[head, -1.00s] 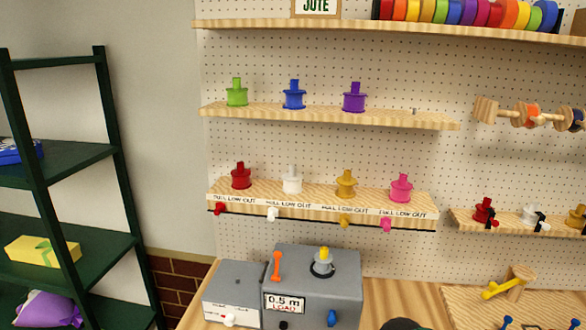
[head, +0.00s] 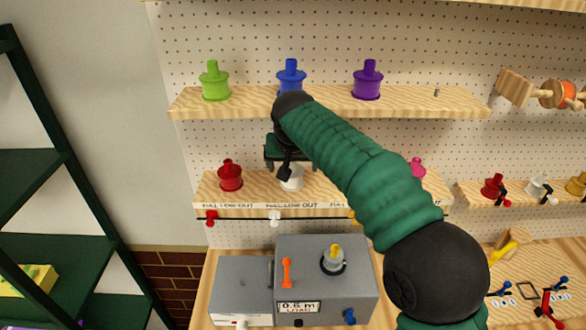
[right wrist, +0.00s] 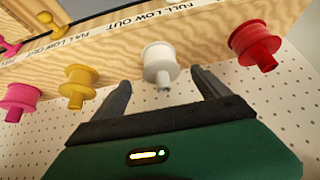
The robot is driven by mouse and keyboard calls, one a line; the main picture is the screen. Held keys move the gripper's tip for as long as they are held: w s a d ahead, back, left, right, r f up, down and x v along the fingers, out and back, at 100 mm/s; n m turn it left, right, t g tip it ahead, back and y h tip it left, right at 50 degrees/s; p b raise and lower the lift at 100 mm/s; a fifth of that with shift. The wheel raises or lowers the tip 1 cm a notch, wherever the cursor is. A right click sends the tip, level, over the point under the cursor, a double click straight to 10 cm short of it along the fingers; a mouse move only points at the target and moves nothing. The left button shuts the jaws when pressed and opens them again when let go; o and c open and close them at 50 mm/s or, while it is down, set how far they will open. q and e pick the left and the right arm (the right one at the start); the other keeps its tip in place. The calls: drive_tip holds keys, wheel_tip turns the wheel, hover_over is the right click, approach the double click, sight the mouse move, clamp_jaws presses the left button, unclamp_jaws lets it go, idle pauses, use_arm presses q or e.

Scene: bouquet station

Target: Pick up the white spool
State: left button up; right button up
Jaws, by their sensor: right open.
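The white spool (head: 291,180) stands on the lower wooden shelf, between the red spool (head: 230,176) and the yellow one. In the head view my right gripper (head: 287,172) covers part of it. In the right wrist view the white spool (right wrist: 159,63) shows whole, between and just beyond the fingertips of my open, empty right gripper (right wrist: 162,83). I cannot tell whether the fingers reach around it. My left gripper is not in view.
The upper shelf (head: 210,107) holds green, blue and purple spools above my right arm. In the wrist view the red spool (right wrist: 254,42) is close to one finger, and the yellow spool (right wrist: 77,85) stands near the other. A grey machine (head: 350,290) sits below.

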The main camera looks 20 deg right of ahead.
sight(291, 166)
drive_tip(key=x, duration=0.2)
drive_tip(key=p+x, duration=0.1)
drive_tip(key=x, duration=0.1)
drive_tip(key=shift+w+a+r, duration=0.1)
drive_tip(key=shift+a, duration=0.15)
drive_tip(key=shift+f, duration=0.2)
drive_tip(key=shift+w+d+f, duration=0.2)
drive_tip(key=c, duration=0.6)
drive_tip(key=shift+s+r, duration=0.1)
drive_tip(key=shift+s, duration=0.05)
drive_tip(key=c, duration=0.8)
drive_tip(key=shift+c, duration=0.6)
drive_tip(key=shift+a, duration=0.15)
drive_tip(key=shift+r, duration=0.1)
